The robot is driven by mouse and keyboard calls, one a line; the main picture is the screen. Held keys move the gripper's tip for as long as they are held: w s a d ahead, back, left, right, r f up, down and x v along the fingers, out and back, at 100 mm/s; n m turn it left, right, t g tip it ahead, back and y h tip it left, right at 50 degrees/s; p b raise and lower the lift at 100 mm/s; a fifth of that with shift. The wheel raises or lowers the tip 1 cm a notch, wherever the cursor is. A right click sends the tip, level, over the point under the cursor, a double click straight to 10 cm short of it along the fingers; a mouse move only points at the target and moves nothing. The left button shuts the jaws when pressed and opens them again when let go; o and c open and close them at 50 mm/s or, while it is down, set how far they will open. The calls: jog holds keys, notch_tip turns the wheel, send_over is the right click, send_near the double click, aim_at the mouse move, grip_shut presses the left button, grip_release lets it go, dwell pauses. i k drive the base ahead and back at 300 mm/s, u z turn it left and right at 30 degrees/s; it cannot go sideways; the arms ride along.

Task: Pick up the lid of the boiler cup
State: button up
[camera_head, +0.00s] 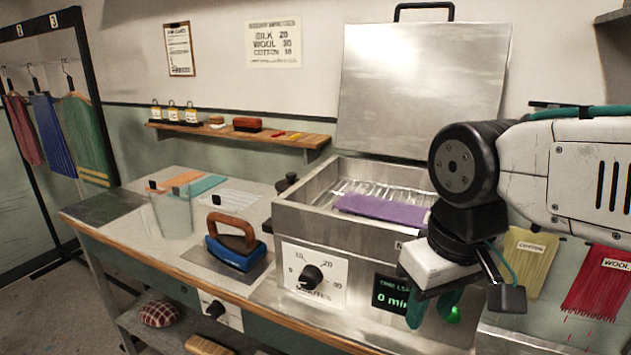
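A small dark round cup with a knobbed lid (291,178) is at the left rear side of the steel steamer box (352,222). It looks like the boiler cup with its lid on, but it is small and its details are hard to make out. My gripper (435,306) hangs at the right, in front of the steamer's green display. Its teal fingers point down with a gap between them, and nothing shows between them. It is well to the right of the small lid and nearer to me.
The steamer's big hinged cover (420,85) stands open, with a purple cloth (382,209) inside. A blue iron (234,245) and a clear bucket (173,215) stand left on the bench (150,262). A wall shelf (245,134) is behind. Hanging cloths are at the right.

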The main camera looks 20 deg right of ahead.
aim_at(281, 187)
jog(key=k, duration=0.5)
jog(key=u, duration=1.6)
jog(key=i, duration=2.75)
jog(key=z, duration=3.2)
jog(key=i, duration=0.5)
jog(key=u, duration=0.1)
